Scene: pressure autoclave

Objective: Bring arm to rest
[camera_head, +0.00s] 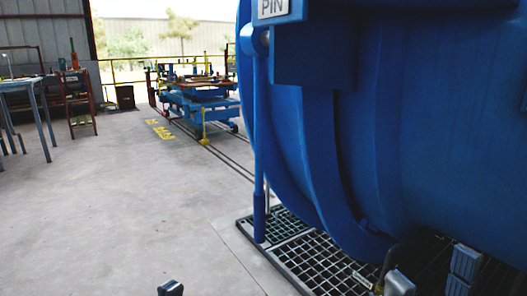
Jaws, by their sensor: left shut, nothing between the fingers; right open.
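My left gripper (171,288) shows only as a small dark and grey tip at the bottom edge, left of centre, over bare floor. It is shut and empty, and the rest of that arm is below the picture. My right gripper (398,283) shows only in part, as a grey piece at the bottom edge right of centre, in front of the floor grating. It is open, and most of it is cut off. Both are apart from the large blue autoclave vessel (440,120), which fills the right side of the view.
A blue box labelled PIN (315,50) and a vertical blue rod (259,190) are on the vessel's near side. Dark grating (290,240) lies beneath. A blue cart (195,105) stands on rails behind. A table (25,85) is far left. The concrete floor (110,200) is clear.

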